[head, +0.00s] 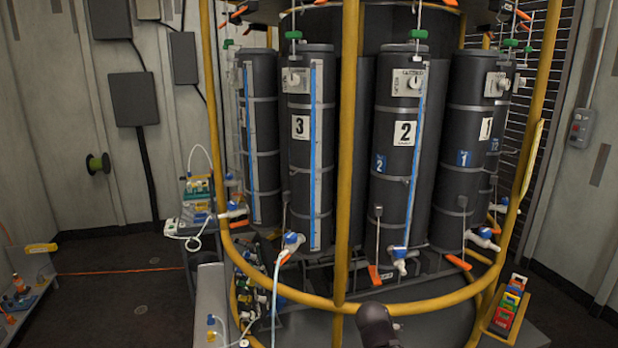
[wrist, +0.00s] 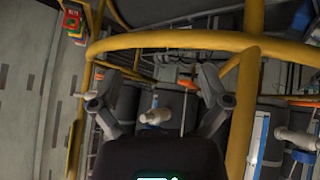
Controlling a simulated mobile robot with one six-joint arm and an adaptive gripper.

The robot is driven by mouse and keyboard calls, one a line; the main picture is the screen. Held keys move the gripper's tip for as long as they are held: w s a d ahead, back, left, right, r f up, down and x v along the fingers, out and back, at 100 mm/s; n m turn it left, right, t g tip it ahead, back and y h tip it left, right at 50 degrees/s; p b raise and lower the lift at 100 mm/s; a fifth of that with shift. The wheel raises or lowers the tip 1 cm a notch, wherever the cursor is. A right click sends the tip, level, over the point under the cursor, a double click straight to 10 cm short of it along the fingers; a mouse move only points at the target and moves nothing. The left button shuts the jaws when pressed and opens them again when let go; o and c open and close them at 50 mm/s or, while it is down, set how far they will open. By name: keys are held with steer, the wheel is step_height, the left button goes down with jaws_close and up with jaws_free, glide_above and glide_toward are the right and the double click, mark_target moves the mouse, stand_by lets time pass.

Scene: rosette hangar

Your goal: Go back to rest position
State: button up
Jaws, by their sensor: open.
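My gripper (wrist: 157,82) shows in the wrist view with its two grey fingers spread wide apart. It is open, with nothing held between the fingers. A white and blue valve (wrist: 155,116) shows between the fingers, behind them; I cannot tell how far off. A yellow rail (wrist: 170,40) crosses the view past the fingertips, and another yellow post (wrist: 243,115) runs close beside the right finger. In the head view only a dark rounded part of my arm shows at the bottom edge; the fingers are hidden there.
A yellow cage rail (head: 290,290) rings several dark numbered cylinders (head: 400,150) with blue-handled valves (head: 400,255). A grey bench (head: 208,290) stands lower left. Dark floor (head: 110,285) is open at left.

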steer(key=s+a+f+n+g+y, duration=0.1)
steer(key=s+g+y, duration=0.1)
steer(key=s, duration=0.3)
steer(key=s+a+f+n+g+y+p, duration=0.1)
steer(key=s+a+f+n+g+y, duration=0.1)
steer(key=s+g, duration=0.2)
steer(key=shift+s+a+g, duration=0.3)
steer(key=shift+s+g, duration=0.1)
steer(key=shift+s, duration=0.85)
